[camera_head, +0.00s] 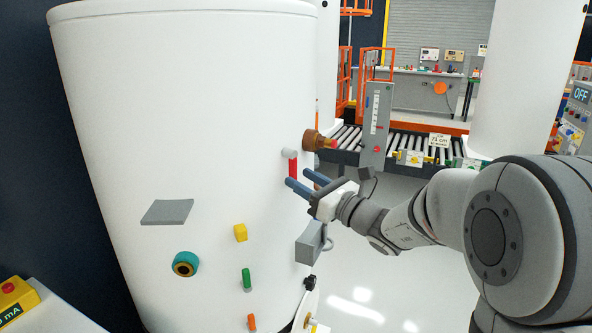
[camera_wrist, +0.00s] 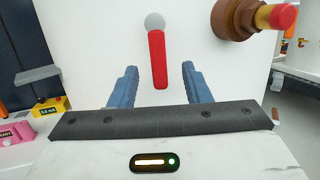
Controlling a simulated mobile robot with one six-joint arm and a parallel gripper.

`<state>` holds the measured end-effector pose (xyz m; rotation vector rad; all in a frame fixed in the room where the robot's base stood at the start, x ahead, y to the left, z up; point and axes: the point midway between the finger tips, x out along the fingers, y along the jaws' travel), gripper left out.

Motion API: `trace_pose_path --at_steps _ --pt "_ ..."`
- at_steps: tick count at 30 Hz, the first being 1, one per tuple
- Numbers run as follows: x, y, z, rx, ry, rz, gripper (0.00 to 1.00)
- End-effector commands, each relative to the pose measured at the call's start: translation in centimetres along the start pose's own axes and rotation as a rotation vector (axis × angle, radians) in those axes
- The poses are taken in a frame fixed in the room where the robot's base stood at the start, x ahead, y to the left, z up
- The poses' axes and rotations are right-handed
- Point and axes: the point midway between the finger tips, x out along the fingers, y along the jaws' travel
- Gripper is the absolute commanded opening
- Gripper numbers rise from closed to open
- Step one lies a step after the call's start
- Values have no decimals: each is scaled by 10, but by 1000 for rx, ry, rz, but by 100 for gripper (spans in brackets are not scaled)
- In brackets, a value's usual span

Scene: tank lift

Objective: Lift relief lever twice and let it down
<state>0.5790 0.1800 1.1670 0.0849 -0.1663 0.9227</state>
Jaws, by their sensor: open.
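The relief lever is a red bar (camera_head: 293,168) hanging from a light grey round pivot (camera_head: 289,153) on the side of the big white tank (camera_head: 180,110). In the wrist view the red lever (camera_wrist: 158,60) hangs almost straight down below its grey pivot (camera_wrist: 154,21). My gripper (camera_head: 301,181) is open, its two blue fingers pointing at the tank just below and beside the lever. In the wrist view my gripper (camera_wrist: 160,80) has one finger on each side of the lever's lower end, with gaps on both sides. I cannot tell how deep the lever lies between them.
A brown fitting with a red tip (camera_head: 315,140) sticks out right of the lever. Open floor lies right of the tank.

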Motion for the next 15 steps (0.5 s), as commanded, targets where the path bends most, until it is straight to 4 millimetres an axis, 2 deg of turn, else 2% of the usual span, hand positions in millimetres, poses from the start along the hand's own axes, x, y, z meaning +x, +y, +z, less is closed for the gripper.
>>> trace_pose_path --at_steps 15 --pt "-52 0 10 -1 -1 -2 44"
